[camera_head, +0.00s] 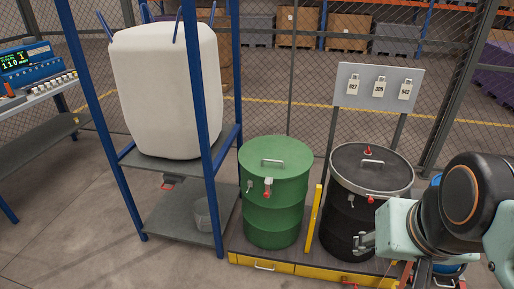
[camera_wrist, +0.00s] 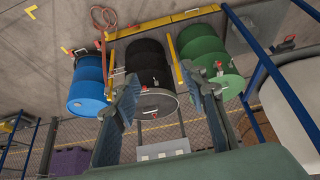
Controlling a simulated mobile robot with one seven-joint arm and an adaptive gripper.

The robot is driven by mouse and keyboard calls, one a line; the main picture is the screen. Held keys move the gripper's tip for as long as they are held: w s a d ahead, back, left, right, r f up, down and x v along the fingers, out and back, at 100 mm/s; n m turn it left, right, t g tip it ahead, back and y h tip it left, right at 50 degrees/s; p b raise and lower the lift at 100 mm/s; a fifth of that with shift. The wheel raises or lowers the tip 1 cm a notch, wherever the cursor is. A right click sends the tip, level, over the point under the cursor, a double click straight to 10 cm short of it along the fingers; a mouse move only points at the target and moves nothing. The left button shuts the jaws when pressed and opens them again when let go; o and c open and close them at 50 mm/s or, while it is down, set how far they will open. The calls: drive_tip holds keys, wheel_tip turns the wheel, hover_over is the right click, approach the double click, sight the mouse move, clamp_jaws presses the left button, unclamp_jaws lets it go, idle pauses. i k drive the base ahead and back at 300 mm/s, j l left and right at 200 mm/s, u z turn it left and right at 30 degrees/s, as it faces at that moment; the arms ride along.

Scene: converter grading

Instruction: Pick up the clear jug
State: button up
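A small translucent grey vessel (camera_head: 203,215), which looks like the clear jug, stands on the lower shelf of the blue-post rack in the head view. A rack post partly covers it, and I cannot make out a handle. My gripper (camera_head: 364,243) is at the lower right in the head view, in front of the black drum and well to the right of the vessel. In the wrist view my gripper (camera_wrist: 162,82) has its two fingers spread with nothing between them.
The rack (camera_head: 218,130) bears a big white bulk bag (camera_head: 165,90). A green drum (camera_head: 274,195) and a black drum (camera_head: 350,215) stand on a yellow-edged platform (camera_head: 262,264). A blue drum (camera_wrist: 88,85) stands beside them. Floor in front of the rack is clear.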

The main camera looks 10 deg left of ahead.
sight(201, 209)
drive_tip(key=i+j, duration=0.55)
drive_tip(key=j, duration=0.15)
drive_tip(key=i+j, duration=0.5)
drive_tip(key=j, duration=0.2)
drive_tip(key=i+j, duration=0.55)
drive_tip(key=j, duration=0.1)
